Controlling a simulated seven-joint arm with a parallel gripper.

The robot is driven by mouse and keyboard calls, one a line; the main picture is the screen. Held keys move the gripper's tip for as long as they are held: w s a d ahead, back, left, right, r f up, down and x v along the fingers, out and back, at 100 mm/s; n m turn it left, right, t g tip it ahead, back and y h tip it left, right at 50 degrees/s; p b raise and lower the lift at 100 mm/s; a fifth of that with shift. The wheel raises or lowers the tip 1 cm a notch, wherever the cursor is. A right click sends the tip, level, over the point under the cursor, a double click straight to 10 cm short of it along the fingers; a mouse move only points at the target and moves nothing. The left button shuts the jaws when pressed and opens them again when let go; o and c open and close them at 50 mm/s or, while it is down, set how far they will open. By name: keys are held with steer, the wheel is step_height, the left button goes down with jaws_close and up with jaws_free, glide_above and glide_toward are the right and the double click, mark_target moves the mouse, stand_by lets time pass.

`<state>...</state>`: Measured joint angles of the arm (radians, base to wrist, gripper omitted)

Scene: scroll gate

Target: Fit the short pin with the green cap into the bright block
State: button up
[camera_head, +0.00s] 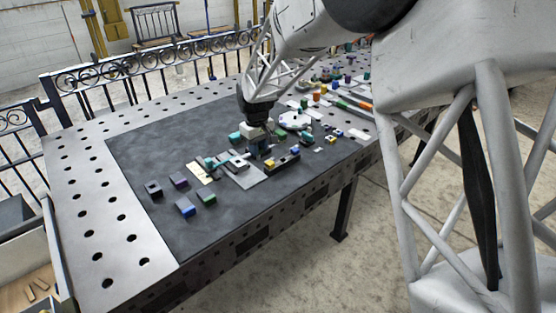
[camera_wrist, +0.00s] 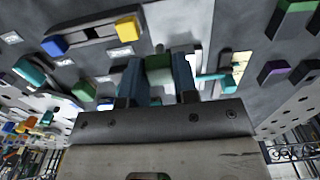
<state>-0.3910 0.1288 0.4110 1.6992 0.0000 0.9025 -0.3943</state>
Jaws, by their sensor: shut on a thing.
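My gripper (camera_wrist: 158,78) is shut on a green piece (camera_wrist: 159,66), which shows between its two blue-grey fingers in the wrist view. The piece looks like the green cap of a pin; its lower part is hidden. In the head view my gripper (camera_head: 260,149) is low over the mat, beside a pale grey plate (camera_head: 249,180). A bright, whitish block (camera_head: 237,163) stands on that plate. In the wrist view a whitish part (camera_wrist: 194,60) shows just right of the right finger, mostly covered by it. I cannot tell whether the pin touches the block.
A dark holder with a yellow block (camera_wrist: 127,28) and a blue block (camera_wrist: 55,45) lies close by. A cream plate (camera_head: 199,173) with a teal piece is on the other side. Several coloured blocks and a white round dish (camera_head: 294,121) stand around.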

steer(key=w+a+r, duration=0.1)
steer(key=w+a, duration=0.3)
steer(key=a, duration=0.4)
steer(key=shift+r, duration=0.1)
steer(key=shift+f, duration=0.2)
steer(key=shift+f, duration=1.85)
steer(key=shift+f, duration=1.9)
stand_by(1.7)
steer(key=o, duration=1.5)
steer(key=shift+o, duration=0.2)
steer(key=shift+r, duration=0.2)
